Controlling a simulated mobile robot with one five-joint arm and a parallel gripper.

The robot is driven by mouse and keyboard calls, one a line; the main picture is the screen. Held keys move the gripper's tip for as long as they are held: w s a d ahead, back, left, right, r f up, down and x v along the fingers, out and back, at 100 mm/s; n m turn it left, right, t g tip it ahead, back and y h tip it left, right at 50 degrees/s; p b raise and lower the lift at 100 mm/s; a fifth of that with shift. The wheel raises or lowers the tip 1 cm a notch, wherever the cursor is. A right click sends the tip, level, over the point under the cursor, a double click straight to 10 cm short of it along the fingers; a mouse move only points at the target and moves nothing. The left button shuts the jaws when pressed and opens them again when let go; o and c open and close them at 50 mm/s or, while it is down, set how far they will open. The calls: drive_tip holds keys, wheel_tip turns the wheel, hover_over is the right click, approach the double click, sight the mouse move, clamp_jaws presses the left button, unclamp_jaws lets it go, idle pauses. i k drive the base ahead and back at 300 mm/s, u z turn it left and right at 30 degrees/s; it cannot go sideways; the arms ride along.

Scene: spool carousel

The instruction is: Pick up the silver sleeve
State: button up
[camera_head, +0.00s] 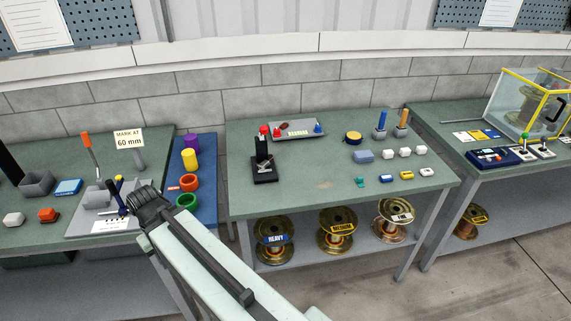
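No thing is plainly recognisable as the silver sleeve. A light grey, rounded piece (96,200) lies on a grey tray (80,228) on the left bench; I cannot tell whether it is the sleeve. My arm reaches up from the bottom of the picture to a black joint in front of the left bench's right end. The joint covers part of the tray's right side.
The middle bench (290,195) has a black stand (263,165) and clear front space. Spools stand on the shelf below.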

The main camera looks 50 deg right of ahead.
sight(265, 163)
drive_tip(key=u, duration=2.05)
drive_tip(key=k, duration=0.9)
drive_tip(key=z, duration=1)
drive_tip(key=i, duration=1)
